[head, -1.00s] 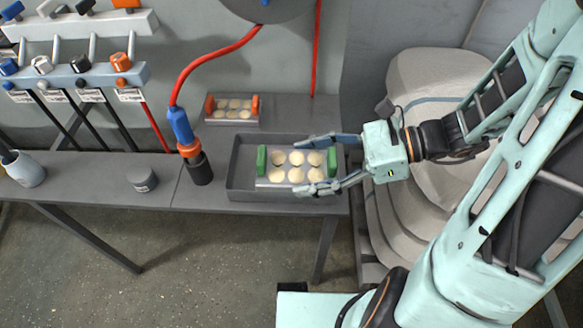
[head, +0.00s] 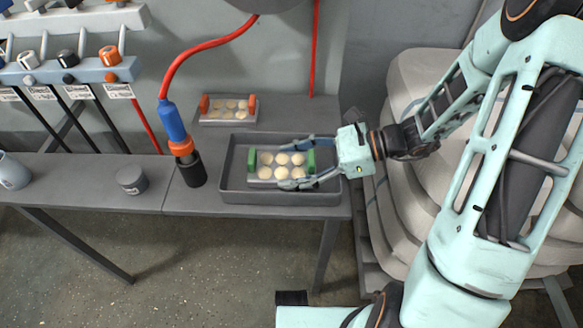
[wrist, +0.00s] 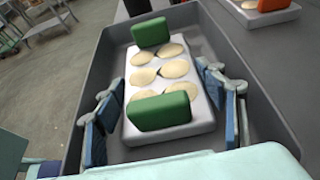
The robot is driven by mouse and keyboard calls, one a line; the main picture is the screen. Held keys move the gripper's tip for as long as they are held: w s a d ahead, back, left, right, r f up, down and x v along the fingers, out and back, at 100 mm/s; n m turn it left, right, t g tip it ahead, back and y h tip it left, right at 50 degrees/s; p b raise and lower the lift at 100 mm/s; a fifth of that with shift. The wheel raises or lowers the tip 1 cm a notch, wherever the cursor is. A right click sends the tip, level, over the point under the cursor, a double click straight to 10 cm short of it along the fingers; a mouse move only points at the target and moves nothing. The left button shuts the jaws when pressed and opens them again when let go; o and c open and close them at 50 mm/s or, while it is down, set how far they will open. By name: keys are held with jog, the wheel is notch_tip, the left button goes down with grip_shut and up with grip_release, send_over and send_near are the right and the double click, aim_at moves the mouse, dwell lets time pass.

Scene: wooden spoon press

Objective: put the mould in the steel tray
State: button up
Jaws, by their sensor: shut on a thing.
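The mould (head: 275,167) is a pale metal block with several round cream-filled cavities and a green grip at each end. It lies level inside the grey steel tray (head: 232,196), within its walls; I cannot tell whether its underside touches the tray floor. My gripper (head: 284,164) reaches in from the right and is shut on the mould, one finger along each long side. In the wrist view, the mould (wrist: 143,58) lies between the blue finger pads, with the near green grip closest to me and the tray walls around it.
A similar mould with orange grips (head: 228,109) sits behind the tray. A blue and orange tool on a red hose (head: 180,135) stands just left of the tray. A small grey pot (head: 131,180) is farther left on the bench. Pale sacks (head: 405,90) are stacked at right.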

jog(key=shift+f, duration=0.1)
jog(key=o, duration=1.9)
jog(key=shift+d+r, duration=0.2)
jog(key=shift+r, duration=0.05)
jog(key=p+v, duration=0.3)
jog(key=v, duration=0.8)
jog(key=shift+d, duration=0.35)
